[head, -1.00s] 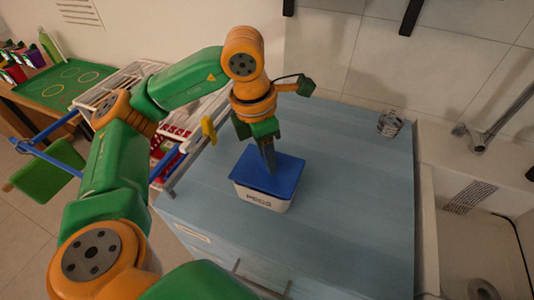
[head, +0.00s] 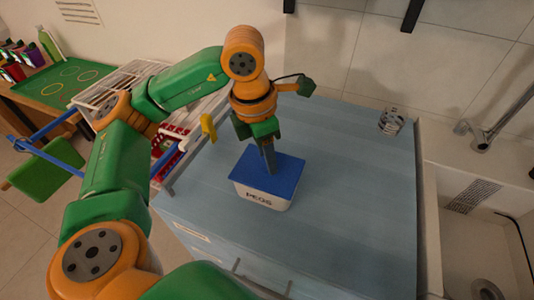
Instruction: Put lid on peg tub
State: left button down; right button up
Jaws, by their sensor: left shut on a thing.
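The peg tub (head: 262,199) is a white box marked "PEGS" on the blue-grey counter. The blue lid (head: 285,178) lies over its top and appears to cover the opening; whether it is fully seated cannot be told. My left gripper (head: 270,168) points down at the middle of the lid and is shut on the lid, at its top. The fingers hide the part they grip. My right gripper is not in view.
A can (head: 391,121) stands at the counter's back right, with a sink (head: 480,225) beyond the edge. A white rack (head: 120,85) stands left of the counter. The counter (head: 345,200) right of the tub is clear.

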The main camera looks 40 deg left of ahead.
aim_at(262, 161)
pick_arm(q)
jog(key=shift+c, duration=2.2)
grip_release()
jog(key=r, duration=0.2)
jog(key=r+p, duration=0.1)
jog(key=r, duration=0.1)
jog(key=r+p, duration=0.1)
jog(key=r, duration=0.2)
jog(key=shift+s+a, duration=0.2)
jog(key=shift+s, duration=0.3)
